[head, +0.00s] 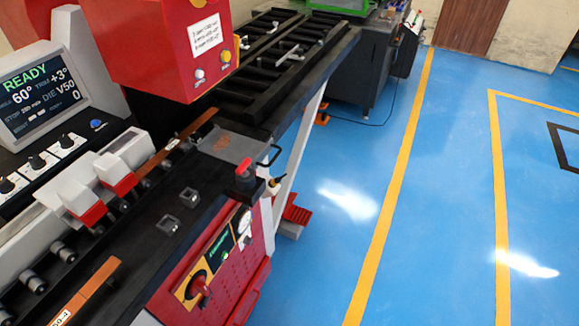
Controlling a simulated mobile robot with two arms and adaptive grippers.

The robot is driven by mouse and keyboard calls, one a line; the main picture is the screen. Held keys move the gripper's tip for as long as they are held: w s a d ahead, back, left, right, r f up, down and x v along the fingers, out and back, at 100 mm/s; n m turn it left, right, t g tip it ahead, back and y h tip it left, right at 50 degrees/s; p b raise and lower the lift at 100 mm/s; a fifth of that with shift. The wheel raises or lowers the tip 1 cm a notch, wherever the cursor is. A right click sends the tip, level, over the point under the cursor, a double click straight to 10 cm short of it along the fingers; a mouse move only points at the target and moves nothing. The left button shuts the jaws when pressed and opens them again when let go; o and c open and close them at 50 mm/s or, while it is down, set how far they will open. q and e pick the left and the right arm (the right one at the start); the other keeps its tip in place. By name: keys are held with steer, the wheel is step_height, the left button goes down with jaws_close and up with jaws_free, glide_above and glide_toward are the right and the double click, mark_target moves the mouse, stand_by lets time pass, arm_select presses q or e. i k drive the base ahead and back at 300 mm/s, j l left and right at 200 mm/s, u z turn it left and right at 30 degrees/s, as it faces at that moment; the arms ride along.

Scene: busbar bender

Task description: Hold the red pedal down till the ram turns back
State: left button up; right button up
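The red pedal (299,213) sits low on the blue floor, beyond the far end of the red bender cabinet. It has a ribbed red top over a grey base, partly hidden behind a light machine leg. Nothing is seen touching it. Which part is the ram I cannot tell for sure; two pale blocks with red tips (118,172) stand along the black bed. The display (40,88) reads READY, 60°, TRIM +3° and DIE V50. Neither of my grippers is in view.
Copper bars (88,288) lie along the bender's black bed. A red rotary switch (200,287) is on the front panel. A black roller table (285,60) extends behind. Blue floor (345,225) is open to the right.

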mark_target(299, 215)
steer(key=i+l+u, duration=0.2)
steer(key=i+l, duration=0.75)
steer(key=i+l+u, duration=0.15)
steer(key=i+l, duration=0.85)
